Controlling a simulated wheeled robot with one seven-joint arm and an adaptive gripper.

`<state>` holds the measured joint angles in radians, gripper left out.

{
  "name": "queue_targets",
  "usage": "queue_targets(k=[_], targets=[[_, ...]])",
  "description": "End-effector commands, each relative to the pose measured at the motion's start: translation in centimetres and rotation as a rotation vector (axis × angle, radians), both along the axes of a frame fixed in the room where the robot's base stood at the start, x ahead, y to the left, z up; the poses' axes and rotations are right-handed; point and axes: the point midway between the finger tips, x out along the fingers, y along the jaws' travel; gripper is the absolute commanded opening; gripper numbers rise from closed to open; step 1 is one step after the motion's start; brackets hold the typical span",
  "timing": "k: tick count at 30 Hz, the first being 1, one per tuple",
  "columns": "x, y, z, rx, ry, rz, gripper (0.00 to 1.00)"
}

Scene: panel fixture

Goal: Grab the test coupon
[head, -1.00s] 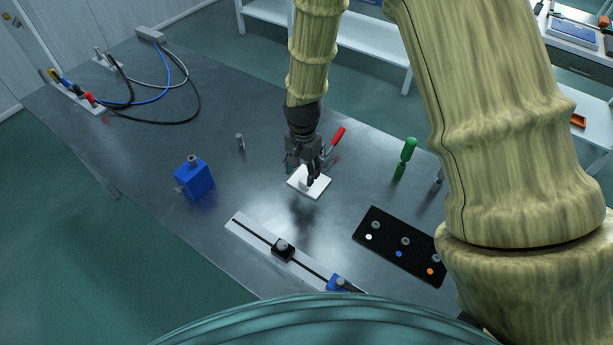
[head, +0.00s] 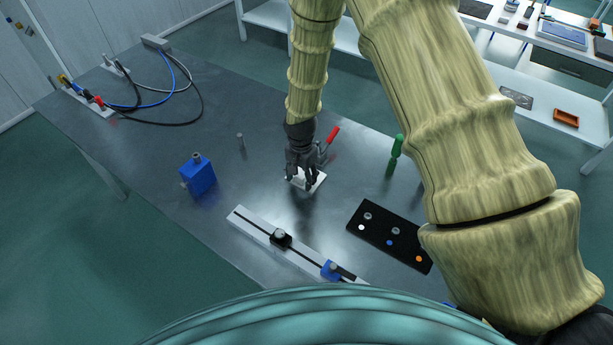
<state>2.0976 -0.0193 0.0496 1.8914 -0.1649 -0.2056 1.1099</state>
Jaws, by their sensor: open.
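My gripper (head: 302,184) points down over a white plate (head: 320,181) on the metal table. Its fingers look apart, one toward the left of the plate and one toward its front. A clamp with a red handle (head: 332,134) stands at the plate, just right of and behind my gripper. I cannot make out a test coupon for certain; the gripper hides much of the plate and whatever lies on it. Whether the fingers touch anything is too small to tell.
A blue block (head: 199,178) stands to the left, with a small grey post (head: 240,140) behind it. A slotted rail (head: 259,228) lies in front. A black panel (head: 372,237) and a green-handled tool (head: 397,146) are to the right. Cables (head: 190,100) lie at the far left.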

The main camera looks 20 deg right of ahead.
Motion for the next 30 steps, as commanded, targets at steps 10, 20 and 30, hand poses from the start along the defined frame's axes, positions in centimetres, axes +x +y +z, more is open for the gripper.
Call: queue_targets(k=[10, 20, 30], targets=[[0.15, -0.18, -0.36, 0.000, 0.004, -0.003, 0.31], [0.19, -0.09, -0.38, 0.000, 0.003, -0.002, 0.00], [0.24, -0.10, 0.52, 0.000, 0.002, -0.001, 0.00]])
